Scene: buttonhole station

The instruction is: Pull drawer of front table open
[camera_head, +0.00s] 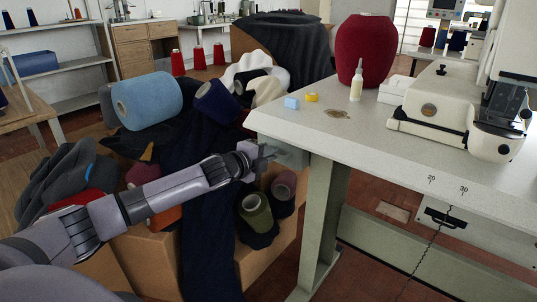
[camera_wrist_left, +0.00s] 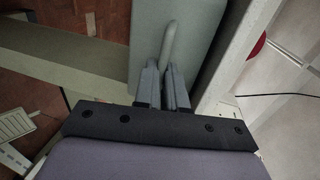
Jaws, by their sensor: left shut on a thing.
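The front table (camera_head: 385,140) has a speckled light top and grey-green legs. Its drawer (camera_head: 290,157) is a grey-green box under the left end of the top; how far it stands out is hard to tell. In the left wrist view the drawer's face (camera_wrist_left: 150,25) fills the upper middle, with a grey bar handle (camera_wrist_left: 169,42) on it. My left gripper (camera_head: 266,153) reaches the drawer from the left. In the left wrist view its fingers (camera_wrist_left: 166,82) are shut on the lower part of the handle. My right gripper is not in view.
A cardboard box (camera_head: 166,262) with cloth and yarn cones, including an olive cone (camera_head: 255,212), stands left of the table, close under my left arm. A sewing machine (camera_head: 450,105) and red cone (camera_head: 365,52) stand on the tabletop. A black handle (camera_head: 440,218) shows below its front.

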